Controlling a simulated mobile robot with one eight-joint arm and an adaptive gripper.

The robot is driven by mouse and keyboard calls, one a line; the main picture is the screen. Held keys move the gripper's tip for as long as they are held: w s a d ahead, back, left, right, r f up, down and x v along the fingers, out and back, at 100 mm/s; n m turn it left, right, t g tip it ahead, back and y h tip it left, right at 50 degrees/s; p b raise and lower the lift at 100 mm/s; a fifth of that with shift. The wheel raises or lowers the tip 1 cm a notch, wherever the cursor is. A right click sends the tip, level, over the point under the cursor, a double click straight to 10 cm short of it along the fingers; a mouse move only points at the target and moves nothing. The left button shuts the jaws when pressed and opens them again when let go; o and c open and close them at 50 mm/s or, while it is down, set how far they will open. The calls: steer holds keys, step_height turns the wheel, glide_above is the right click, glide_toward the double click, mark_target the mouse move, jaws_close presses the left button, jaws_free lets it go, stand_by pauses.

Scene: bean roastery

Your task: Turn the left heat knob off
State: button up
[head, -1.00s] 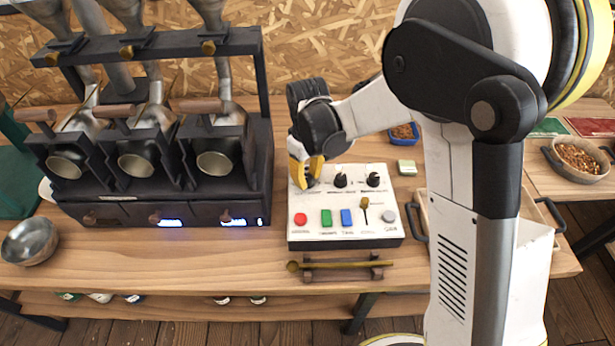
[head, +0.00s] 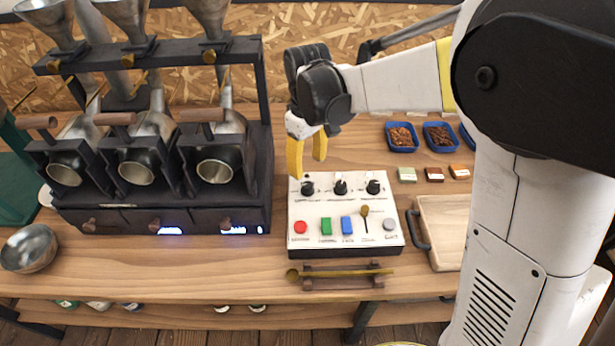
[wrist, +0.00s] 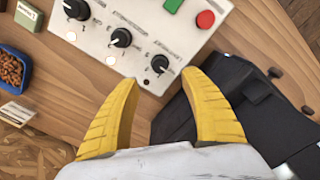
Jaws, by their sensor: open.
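The white control panel (head: 328,209) lies on the wooden bench with three black knobs in a row along its far side. The left heat knob (head: 308,188) is at the left end of that row. In the wrist view this knob (wrist: 160,64) is the one nearest my yellow fingers, and its pointer direction is too small to tell. My gripper (head: 308,162) is open and empty, above and just behind the left knob. In the wrist view the fingertips (wrist: 161,77) are spread to either side of the knob, apart from it.
The black roaster (head: 160,215) stands close left of the panel. The middle knob (head: 340,187) and right knob (head: 373,187) sit close by. Red, green and blue buttons and a small lever (head: 365,214) are in front. A wooden tray (head: 441,225) lies to the right.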

steer(key=shift+r, duration=1.7)
steer(key=s+d+r+m+t, duration=0.2)
steer(key=s+d+m+t, duration=0.1)
steer(key=s+d, duration=0.4)
steer(key=s+d+r+m+t, duration=0.3)
steer(key=s+d, duration=0.5)
steer(key=s, duration=0.3)
steer(key=m+t, duration=0.1)
steer(key=m, duration=0.1)
steer(key=shift+d+r+m, duration=0.25)
steer(key=shift+m, duration=0.15)
steer(key=shift+w, duration=0.1)
